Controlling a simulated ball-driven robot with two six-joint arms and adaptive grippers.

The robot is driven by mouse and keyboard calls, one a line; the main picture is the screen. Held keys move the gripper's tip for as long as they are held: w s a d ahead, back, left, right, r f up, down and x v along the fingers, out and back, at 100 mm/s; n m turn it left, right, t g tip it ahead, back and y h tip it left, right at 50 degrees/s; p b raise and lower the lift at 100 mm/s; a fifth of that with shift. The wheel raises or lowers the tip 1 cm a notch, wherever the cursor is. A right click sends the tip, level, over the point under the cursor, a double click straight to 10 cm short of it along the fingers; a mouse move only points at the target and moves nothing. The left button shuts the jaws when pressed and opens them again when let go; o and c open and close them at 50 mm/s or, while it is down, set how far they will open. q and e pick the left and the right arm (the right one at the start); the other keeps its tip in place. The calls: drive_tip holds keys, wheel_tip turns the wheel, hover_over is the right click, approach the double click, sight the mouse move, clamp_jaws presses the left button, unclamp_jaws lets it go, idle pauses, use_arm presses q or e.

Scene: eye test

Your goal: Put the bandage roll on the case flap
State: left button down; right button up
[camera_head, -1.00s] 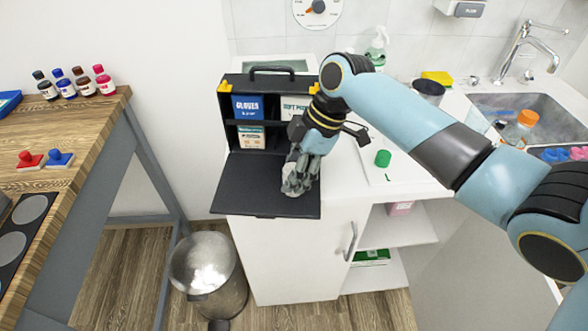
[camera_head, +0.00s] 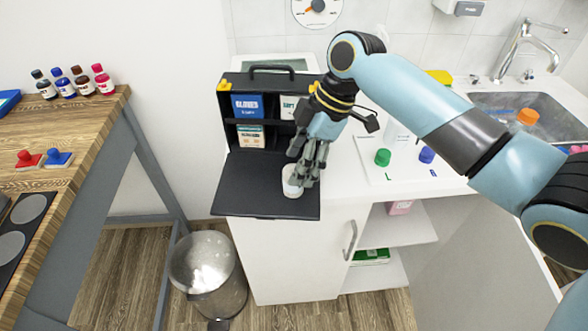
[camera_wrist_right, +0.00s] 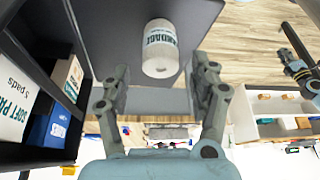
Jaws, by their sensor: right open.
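The white bandage roll (camera_head: 291,182) stands on the black case flap (camera_head: 248,190), near the flap's right side. The flap lies open in front of the black case. My right gripper (camera_head: 304,181) is at the roll's right side, with its fingers partly in front of it. In the right wrist view, the roll (camera_wrist_right: 160,50) shows its BANDAGE lettering and sits beyond the open fingers (camera_wrist_right: 162,88), with nothing between the fingertips. Part of my left arm and gripper (camera_wrist_right: 309,84) shows at that view's right edge, too small to read its fingers.
The case (camera_head: 226,108) holds a blue gloves box (camera_head: 248,106) and other boxes. A metal bin (camera_head: 207,270) stands below the flap. A sink is at the right.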

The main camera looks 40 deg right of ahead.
drive_tip(key=v, duration=0.9)
drive_tip(key=shift+b, duration=0.3)
drive_tip(key=s+a+f+m+t+h, duration=0.1)
drive_tip(key=s+a+m+h, duration=0.15)
drive_tip(key=s+m, duration=0.5)
drive_tip(key=s+a+f+m+t+h, duration=0.1)
drive_tip(key=s+m+h, duration=0.3)
drive_tip(key=s, duration=0.6)
wheel_tip(320, 180, down, 35)
drive_tip(key=s+d+g+y+b, duration=0.2)
drive_tip(key=d+b, duration=0.1)
drive_tip(key=b, duration=0.6)
drive_tip(key=s+f+b, duration=0.3)
drive_tip(key=s+f, duration=0.6)
drive_tip(key=f, duration=0.2)
drive_tip(key=s+f+m+b, duration=0.1)
drive_tip(key=s+f+b, duration=0.2)
drive_tip(key=s+f, duration=0.6)
wheel_tip(320, 180, down, 3)
drive_tip(key=shift+s+d+r+g, duration=0.15)
drive_tip(key=shift+d+g, duration=0.25)
